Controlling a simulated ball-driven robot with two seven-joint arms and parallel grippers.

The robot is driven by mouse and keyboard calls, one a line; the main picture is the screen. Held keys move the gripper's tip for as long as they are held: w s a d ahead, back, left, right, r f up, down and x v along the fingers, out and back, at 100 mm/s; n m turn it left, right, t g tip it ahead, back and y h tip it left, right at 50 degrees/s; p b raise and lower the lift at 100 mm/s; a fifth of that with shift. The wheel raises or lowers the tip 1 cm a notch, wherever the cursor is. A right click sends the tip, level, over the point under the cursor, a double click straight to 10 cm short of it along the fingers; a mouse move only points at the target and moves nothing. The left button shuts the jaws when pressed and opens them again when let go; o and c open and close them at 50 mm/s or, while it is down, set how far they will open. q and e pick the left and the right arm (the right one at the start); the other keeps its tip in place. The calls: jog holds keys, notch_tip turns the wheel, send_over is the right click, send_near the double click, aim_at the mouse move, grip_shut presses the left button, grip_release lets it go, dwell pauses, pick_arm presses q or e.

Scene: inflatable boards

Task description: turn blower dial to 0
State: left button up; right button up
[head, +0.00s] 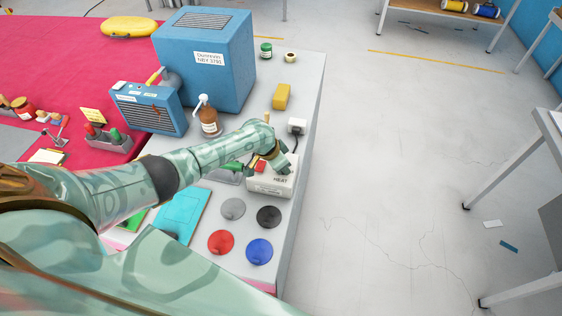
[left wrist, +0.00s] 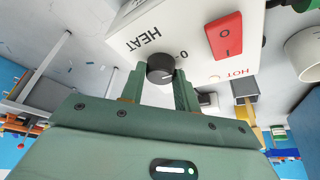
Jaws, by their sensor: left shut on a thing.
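The blower control is a white box (head: 268,187) marked HEAT, near the right edge of the grey table strip in the head view. In the left wrist view its white face (left wrist: 185,30) carries a round black dial (left wrist: 160,66), with the HEAT lettering to its left and a 0 mark to its right. The dial's exact pointer setting is too small to read surely. My left gripper (left wrist: 160,80) is shut on the dial, one finger on each side. In the head view my left gripper (head: 276,160) covers the dial. My right gripper is not in view.
A red rocker switch (left wrist: 224,36) sits beside the dial, above HOT lettering. A yellow block (head: 281,97), a brown pump bottle (head: 209,122) and a large blue unit (head: 200,70) stand behind. Coloured discs, including a black one (head: 269,217), lie in front. Open floor is to the right.

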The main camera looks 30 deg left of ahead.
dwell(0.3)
pick_arm(q)
jog(key=o, duration=1)
jog(key=shift+c, duration=0.2)
jog(key=p+v, duration=0.6)
jog(key=v, duration=1)
jog(key=shift+s, duration=0.2)
